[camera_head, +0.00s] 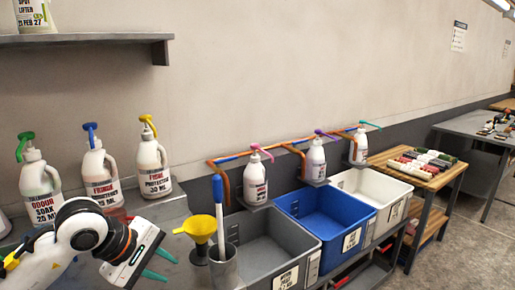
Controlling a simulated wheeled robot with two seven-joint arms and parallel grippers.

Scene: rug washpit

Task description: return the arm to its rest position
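My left arm comes in at the lower left, and its white and black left gripper (170,270) is above the grey bench. Its two teal fingers stand apart with nothing between them. The gripper is just left of a grey metal cup (223,270) and in front of the row of white pump bottles. My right gripper is not in view.
Labelled bottles with green (41,180), blue (100,172) and yellow (152,167) pumps stand behind the arm. A yellow funnel (199,228) is beside the cup. Grey (312,268), blue (371,213) and white (407,193) bins line the right. A shelf (80,39) overhangs the upper left.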

